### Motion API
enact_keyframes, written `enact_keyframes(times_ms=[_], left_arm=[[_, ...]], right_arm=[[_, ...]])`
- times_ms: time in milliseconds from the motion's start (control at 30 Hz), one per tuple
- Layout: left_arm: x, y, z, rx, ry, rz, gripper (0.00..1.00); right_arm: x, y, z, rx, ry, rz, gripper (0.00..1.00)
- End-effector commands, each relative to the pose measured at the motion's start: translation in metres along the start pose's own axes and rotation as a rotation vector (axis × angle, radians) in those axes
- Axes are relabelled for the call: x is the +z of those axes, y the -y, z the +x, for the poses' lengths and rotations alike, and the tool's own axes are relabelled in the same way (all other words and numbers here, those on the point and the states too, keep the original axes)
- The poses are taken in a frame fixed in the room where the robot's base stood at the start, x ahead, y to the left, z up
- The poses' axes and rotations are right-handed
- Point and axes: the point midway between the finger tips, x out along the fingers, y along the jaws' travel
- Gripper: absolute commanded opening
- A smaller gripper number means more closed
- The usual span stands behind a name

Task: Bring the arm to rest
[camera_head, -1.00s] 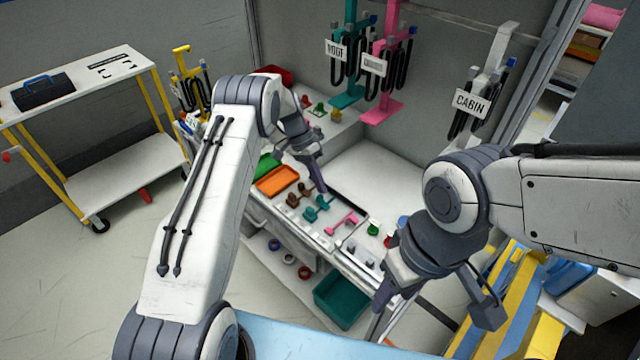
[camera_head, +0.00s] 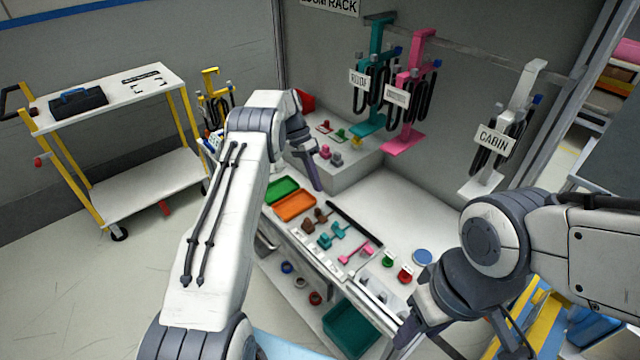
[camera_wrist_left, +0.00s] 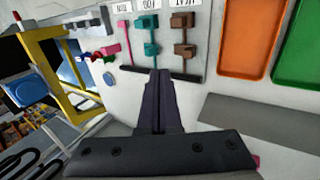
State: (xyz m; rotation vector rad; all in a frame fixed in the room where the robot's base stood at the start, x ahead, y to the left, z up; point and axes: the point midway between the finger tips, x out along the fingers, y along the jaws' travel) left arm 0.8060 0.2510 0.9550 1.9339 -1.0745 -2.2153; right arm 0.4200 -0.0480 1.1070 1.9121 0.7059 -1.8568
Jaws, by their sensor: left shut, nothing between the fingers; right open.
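My left arm comes in from the left in the head view and bends down over the workbench (camera_head: 400,215). Its gripper (camera_head: 315,178) is shut and empty, with the fingers pointing down above the bench near the raised grey block. In the left wrist view the closed dark fingers (camera_wrist_left: 158,100) lie together with nothing between them. My right gripper (camera_head: 408,330) is open at the lower right, at the front of the bench. Its fingertips are only partly clear.
An orange tray (camera_head: 294,206) and a green tray (camera_head: 281,188) lie beside small brown, teal and pink connectors. Teal (camera_head: 372,90), pink (camera_head: 410,100) and CABIN (camera_head: 495,140) cable racks stand behind. A teal bin (camera_head: 350,330) sits below. A trolley (camera_head: 110,95) stands left.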

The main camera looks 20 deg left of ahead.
Motion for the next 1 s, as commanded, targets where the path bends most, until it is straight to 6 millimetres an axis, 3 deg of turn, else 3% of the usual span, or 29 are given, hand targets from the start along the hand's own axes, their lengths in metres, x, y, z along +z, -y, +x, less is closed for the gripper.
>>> enact_keyframes(times_ms=[233, 367, 467, 533, 667, 800, 867, 1000], left_arm=[[-0.001, -0.002, 0.0, -0.002, 0.001, 0.001, 0.0], [-0.011, -0.028, -0.006, -0.026, 0.016, 0.005, 0.0], [-0.022, -0.075, -0.013, -0.066, 0.04, 0.006, 0.0], [-0.025, -0.118, -0.017, -0.107, 0.059, 0.007, 0.0], [-0.015, -0.199, -0.018, -0.184, 0.081, 0.013, 0.0], [0.02, -0.278, -0.012, -0.263, 0.085, 0.029, 0.0], [0.04, -0.306, -0.008, -0.295, 0.081, 0.041, 0.0], [0.101, -0.359, 0.006, -0.358, 0.062, 0.073, 0.0]], right_arm=[[0.0, 0.0, 0.0, 0.0, 0.0, 0.0, 0.5], [0.0, 0.0, 0.0, 0.0, 0.0, 0.0, 0.5], [0.0, 0.0, 0.0, 0.0, 0.0, 0.0, 0.5], [0.0, 0.0, 0.0, 0.0, 0.0, 0.0, 0.5], [0.0, 0.0, 0.0, 0.0, 0.0, 0.0, 0.5], [0.0, 0.0, 0.0, 0.0, 0.0, 0.0, 0.5], [0.0, 0.0, 0.0, 0.0, 0.0, 0.0, 0.5], [0.0, 0.0, 0.0, 0.0, 0.0, 0.0, 0.5]])
